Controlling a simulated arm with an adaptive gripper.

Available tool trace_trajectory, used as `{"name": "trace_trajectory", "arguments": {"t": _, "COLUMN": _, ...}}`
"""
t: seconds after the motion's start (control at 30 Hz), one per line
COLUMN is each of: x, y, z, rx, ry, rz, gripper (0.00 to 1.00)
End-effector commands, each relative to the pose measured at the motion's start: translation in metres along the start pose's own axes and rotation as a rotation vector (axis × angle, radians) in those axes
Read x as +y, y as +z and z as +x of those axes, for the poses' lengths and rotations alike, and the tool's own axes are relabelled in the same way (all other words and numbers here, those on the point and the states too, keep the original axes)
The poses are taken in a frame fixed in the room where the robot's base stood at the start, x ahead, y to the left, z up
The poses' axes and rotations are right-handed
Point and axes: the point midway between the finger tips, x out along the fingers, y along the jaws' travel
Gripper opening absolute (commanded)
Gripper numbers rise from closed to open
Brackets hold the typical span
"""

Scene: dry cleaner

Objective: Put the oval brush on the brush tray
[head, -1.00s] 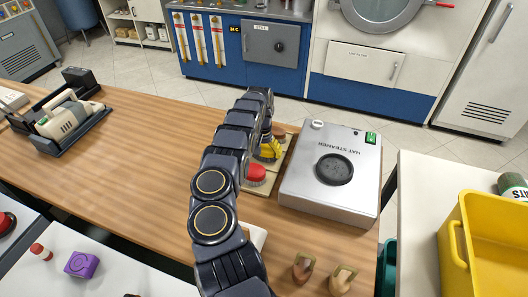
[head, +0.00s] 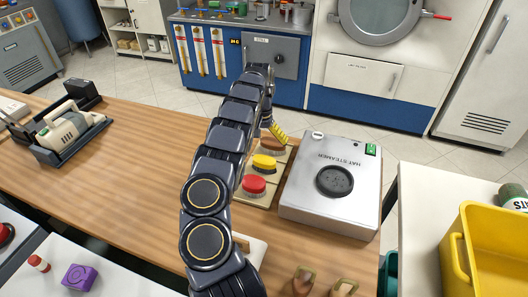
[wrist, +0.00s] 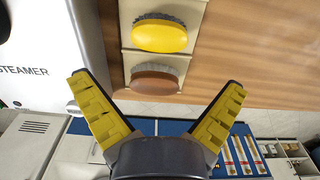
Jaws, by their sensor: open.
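The brush tray (head: 262,203) is a beige board left of the hat steamer. A red brush (head: 254,186), a yellow oval brush (head: 264,162) and a brown brush (head: 273,144) lie on it in a row from near to far. The wrist view also shows the yellow brush (wrist: 160,33) and the brown brush (wrist: 155,82) lying flat, dark bristles at their edges. My gripper (wrist: 157,105) is open and empty, its yellow fingers spread wide, apart from both brushes. In the head view, my gripper (head: 278,133) is at the tray's far end, partly hidden by my arm.
The silver hat steamer (head: 310,205) stands close to the tray's right. The wooden counter (head: 140,160) is clear to the left, up to a dark tray holding a cream device (head: 65,130). Two brown-topped objects (head: 342,287) stand at the counter's front edge.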

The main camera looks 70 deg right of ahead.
Motion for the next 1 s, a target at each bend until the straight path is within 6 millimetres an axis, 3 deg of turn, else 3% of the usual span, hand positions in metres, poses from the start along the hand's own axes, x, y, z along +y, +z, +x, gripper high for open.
{"name": "trace_trajectory", "arguments": {"t": 0.13, "x": 0.0, "y": 0.001, "z": -0.012, "rx": -0.002, "ry": 0.001, "rz": 0.0, "gripper": 1.0}}
{"name": "trace_trajectory", "arguments": {"t": 0.4, "x": -0.004, "y": 0.003, "z": -0.016, "rx": -0.007, "ry": -0.004, "rz": -0.008, "gripper": 1.0}}
{"name": "trace_trajectory", "arguments": {"t": 0.47, "x": -0.016, "y": 0.009, "z": -0.021, "rx": -0.013, "ry": -0.019, "rz": -0.033, "gripper": 1.0}}
{"name": "trace_trajectory", "arguments": {"t": 0.57, "x": -0.058, "y": 0.036, "z": -0.036, "rx": -0.044, "ry": -0.066, "rz": -0.128, "gripper": 1.0}}
{"name": "trace_trajectory", "arguments": {"t": 0.67, "x": -0.115, "y": 0.087, "z": -0.067, "rx": -0.085, "ry": -0.131, "rz": -0.287, "gripper": 1.0}}
{"name": "trace_trajectory", "arguments": {"t": 0.7, "x": -0.137, "y": 0.114, "z": -0.08, "rx": -0.106, "ry": -0.151, "rz": -0.362, "gripper": 1.0}}
{"name": "trace_trajectory", "arguments": {"t": 0.8, "x": -0.176, "y": 0.184, "z": -0.116, "rx": -0.143, "ry": -0.188, "rz": -0.547, "gripper": 1.0}}
{"name": "trace_trajectory", "arguments": {"t": 0.9, "x": -0.194, "y": 0.258, "z": -0.149, "rx": -0.174, "ry": -0.202, "rz": -0.729, "gripper": 1.0}}
{"name": "trace_trajectory", "arguments": {"t": 1.0, "x": -0.192, "y": 0.327, "z": -0.175, "rx": -0.192, "ry": -0.193, "rz": -0.9, "gripper": 1.0}}
